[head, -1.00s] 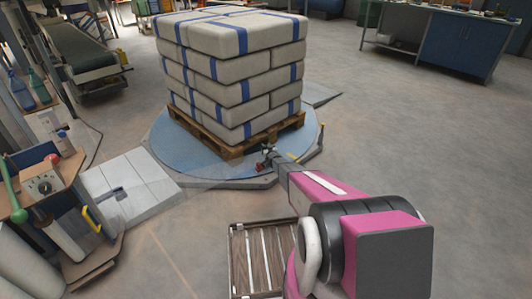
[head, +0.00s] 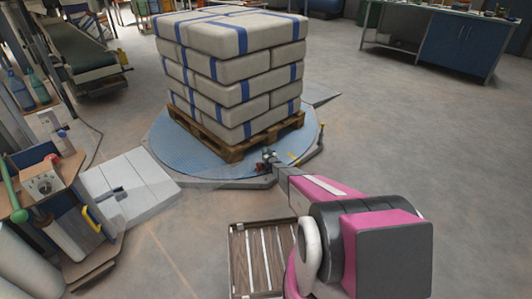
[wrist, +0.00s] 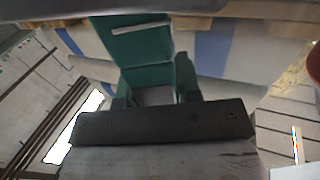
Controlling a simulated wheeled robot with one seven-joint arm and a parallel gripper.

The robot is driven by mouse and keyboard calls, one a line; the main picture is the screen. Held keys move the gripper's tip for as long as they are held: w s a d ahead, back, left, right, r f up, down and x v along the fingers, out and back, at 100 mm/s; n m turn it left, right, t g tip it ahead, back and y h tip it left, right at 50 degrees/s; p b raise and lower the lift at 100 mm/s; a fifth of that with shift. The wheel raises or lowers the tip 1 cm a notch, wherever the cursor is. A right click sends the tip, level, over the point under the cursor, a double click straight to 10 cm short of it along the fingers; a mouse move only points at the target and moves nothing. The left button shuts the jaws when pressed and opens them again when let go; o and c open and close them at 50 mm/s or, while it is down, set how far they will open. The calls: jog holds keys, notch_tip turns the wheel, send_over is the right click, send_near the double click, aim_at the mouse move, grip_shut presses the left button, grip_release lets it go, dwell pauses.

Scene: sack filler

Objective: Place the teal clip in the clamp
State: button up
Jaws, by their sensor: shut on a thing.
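In the wrist view the teal clip (wrist: 130,48) stands just in front of my gripper (wrist: 155,95), which is shut on it. The clip has a pale stripe near its top. In the head view my gripper (head: 269,161) is small and low at the near edge of the blue turntable (head: 190,163), in front of the pallet. A small dark and red part shows around the gripper there; I cannot tell whether it is the clamp. The clip is not clear in the head view.
Grey sacks with blue bands (head: 228,75) are stacked on a wooden pallet (head: 235,152). A slatted wooden piece (head: 262,232) lies below my arm. A control stand with a green lever (head: 45,190) is at the left. The floor at right is clear.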

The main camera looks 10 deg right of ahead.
jog(key=shift+f, duration=0.35)
